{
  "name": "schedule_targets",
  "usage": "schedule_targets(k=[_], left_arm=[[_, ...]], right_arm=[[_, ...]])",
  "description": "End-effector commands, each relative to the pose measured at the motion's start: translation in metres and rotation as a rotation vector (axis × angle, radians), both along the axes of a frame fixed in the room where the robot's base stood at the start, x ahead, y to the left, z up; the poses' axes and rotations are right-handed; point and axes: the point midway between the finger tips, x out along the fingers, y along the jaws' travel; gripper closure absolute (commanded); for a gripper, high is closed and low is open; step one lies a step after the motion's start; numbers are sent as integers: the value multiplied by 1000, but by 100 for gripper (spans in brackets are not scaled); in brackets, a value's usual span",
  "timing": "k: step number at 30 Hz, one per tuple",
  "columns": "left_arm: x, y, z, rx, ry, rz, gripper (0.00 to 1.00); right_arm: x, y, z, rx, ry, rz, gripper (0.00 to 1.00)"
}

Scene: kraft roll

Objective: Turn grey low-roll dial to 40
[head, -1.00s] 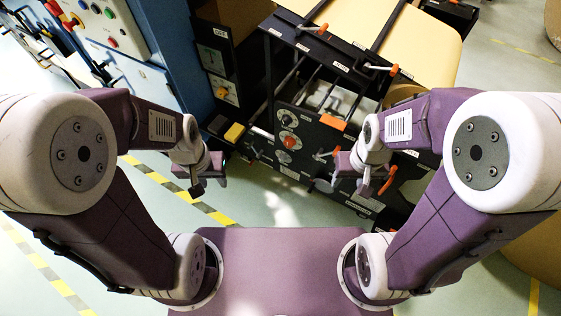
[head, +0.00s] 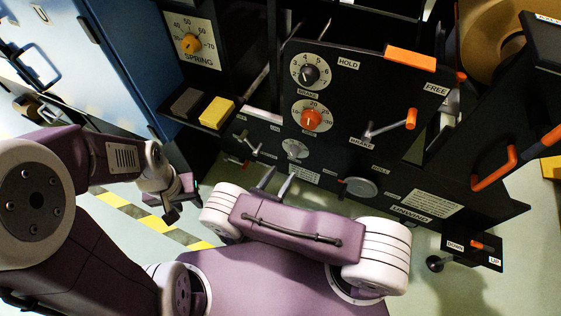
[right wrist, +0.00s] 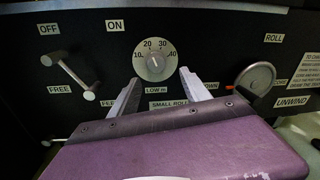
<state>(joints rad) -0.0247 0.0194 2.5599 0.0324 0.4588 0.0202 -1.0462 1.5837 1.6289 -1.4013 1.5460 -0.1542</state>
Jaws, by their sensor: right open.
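The grey low-roll dial (right wrist: 154,62) is on the dark panel in the right wrist view, above a "LOW in" label. Its scale reads 10, 20, 30, 40; its pointer is too small to read surely. The dial also shows in the head view (head: 294,149). My right gripper (right wrist: 158,84) is open and empty, its fingers apart just below the dial and to either side, not visibly touching it. In the head view my right gripper (head: 275,182) points at the panel below the dial. My left gripper (head: 175,202) hangs at the left, away from the panel; its jaws are unclear.
An orange dial (head: 311,119) and a black brake dial (head: 310,75) sit above. A lever (right wrist: 72,72) is left of the grey dial and a round grey roll knob (right wrist: 256,80) right of it. A yellow block (head: 217,112) lies on a ledge at left.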

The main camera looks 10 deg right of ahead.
Motion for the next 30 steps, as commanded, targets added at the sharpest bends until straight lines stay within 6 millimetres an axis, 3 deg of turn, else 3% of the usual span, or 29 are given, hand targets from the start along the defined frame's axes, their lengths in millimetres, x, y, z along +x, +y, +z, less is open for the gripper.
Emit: schedule_targets(k=[1,7,21,30], left_arm=[[0,0,-6,0,-1,0,61],[0,0,-5,0,-1,0,61],[0,0,-41,0,0,0,61],[0,0,-40,0,0,0,61]], right_arm=[[0,4,-8,-14,-3,25,45],[5,2,-6,-19,-4,32,45],[68,-49,-7,-16,-5,28,45],[72,-51,-4,-17,-4,31,45]])
